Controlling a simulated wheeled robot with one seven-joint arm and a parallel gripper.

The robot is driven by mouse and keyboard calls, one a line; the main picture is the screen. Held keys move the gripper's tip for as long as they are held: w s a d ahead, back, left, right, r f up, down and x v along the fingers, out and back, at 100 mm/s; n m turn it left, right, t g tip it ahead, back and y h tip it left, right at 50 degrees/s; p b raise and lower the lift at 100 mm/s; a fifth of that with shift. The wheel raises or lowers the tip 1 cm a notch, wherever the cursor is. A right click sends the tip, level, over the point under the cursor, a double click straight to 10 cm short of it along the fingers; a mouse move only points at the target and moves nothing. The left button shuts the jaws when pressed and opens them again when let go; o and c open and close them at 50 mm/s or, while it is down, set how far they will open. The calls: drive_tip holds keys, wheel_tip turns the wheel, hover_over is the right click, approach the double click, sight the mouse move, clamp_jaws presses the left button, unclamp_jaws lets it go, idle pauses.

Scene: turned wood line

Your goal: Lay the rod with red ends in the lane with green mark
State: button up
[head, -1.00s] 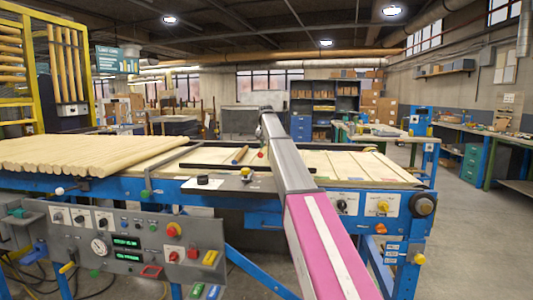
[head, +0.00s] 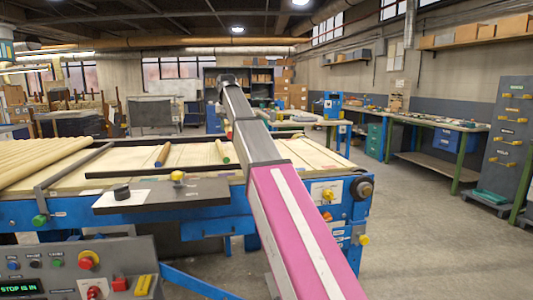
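Two short wooden rods lie apart on the pale bed of the blue-framed table. The left rod (head: 163,153) shows a bluish near end. The right rod (head: 222,151) shows a green near end and lies just left of my arm. A small red spot (head: 229,131) shows beside my arm; I cannot tell whether it is a rod end. No rod with red ends is clearly seen. No lane with a green mark can be made out; my arm covers part of the bed's right side. My gripper is not visible; my arm stretches away over the table.
A control panel (head: 75,275) stands at the lower left. Long wooden poles (head: 40,160) lie at the table's left, beside a dark rail (head: 110,174). The floor (head: 430,240) right of the table is clear.

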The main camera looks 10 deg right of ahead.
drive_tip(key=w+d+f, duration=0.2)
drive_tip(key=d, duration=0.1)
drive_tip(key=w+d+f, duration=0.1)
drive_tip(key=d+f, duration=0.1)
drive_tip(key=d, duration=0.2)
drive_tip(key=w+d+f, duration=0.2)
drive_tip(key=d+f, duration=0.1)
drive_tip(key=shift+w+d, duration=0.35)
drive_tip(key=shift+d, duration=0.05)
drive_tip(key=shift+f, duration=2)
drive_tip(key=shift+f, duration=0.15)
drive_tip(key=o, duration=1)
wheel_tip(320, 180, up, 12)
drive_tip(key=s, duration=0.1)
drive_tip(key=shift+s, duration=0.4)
